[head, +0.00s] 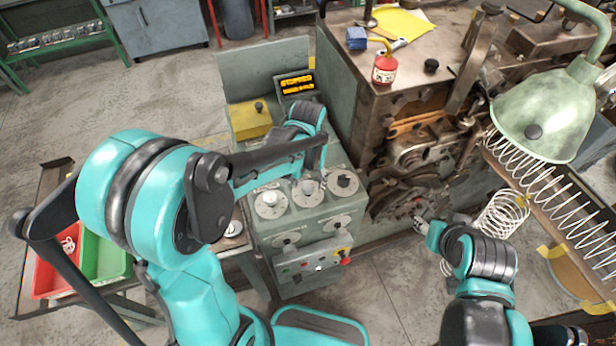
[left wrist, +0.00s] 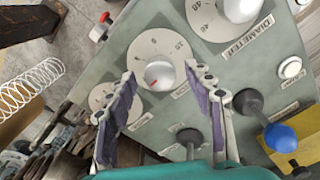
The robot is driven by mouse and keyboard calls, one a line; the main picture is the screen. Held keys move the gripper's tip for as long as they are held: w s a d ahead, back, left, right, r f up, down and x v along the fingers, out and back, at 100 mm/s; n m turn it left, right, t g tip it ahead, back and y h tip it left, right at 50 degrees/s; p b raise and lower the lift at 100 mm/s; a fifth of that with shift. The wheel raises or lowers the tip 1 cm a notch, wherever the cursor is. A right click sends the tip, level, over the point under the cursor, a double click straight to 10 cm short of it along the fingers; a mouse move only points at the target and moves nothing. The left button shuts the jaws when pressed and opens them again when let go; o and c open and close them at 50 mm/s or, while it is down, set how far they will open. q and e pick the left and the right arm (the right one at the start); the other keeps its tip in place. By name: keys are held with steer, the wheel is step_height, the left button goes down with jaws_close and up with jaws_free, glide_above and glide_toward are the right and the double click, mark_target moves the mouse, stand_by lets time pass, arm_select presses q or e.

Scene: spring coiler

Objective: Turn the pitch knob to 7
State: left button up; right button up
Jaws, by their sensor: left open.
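In the left wrist view a white round knob (left wrist: 159,75) with a red mark sits on a pale numbered dial. The small label beside it is too small to read, so I cannot confirm that it is the pitch knob. My left gripper (left wrist: 161,72) is open, its fingertips on either side of this knob; contact cannot be told. In the head view my left gripper (head: 322,172) is over the upper dials of the grey-green control panel (head: 312,225). My right gripper (head: 420,225) is beside the machine, away from the panel; its jaws are too small to read.
The DIAMETER knob (left wrist: 241,8) and a blue-ball lever (left wrist: 281,136) are close to my left gripper. The head view shows a yellow box (head: 249,119), a lit display (head: 297,84), a lamp (head: 545,115) and a coiled spring (head: 503,213).

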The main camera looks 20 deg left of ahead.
mark_target(308, 186)
arm_select(q)
step_height(308, 186, up, 12)
stand_by(0.4)
